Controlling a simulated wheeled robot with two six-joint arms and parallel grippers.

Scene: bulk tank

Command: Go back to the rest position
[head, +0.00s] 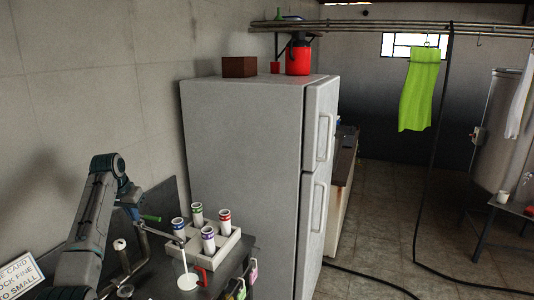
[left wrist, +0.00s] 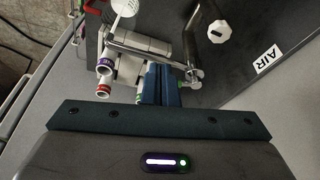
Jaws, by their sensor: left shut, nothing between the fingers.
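My left arm rises from the lower left in the head view and bends down over the dark bench. Its gripper (head: 137,213) is beside a rack (head: 212,250) of several white tubes with coloured bands. In the left wrist view the two blue fingers (left wrist: 160,84) are together and hold nothing. Tubes with purple (left wrist: 105,65) and red (left wrist: 102,90) bands lie just to their left. I cannot tell whether the fingers touch the metal parts near them. My right gripper is in neither view.
A tall fridge (head: 243,160) blocks the space behind. Open tiled floor (head: 385,225) lies to the right, crossed by a black hose.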

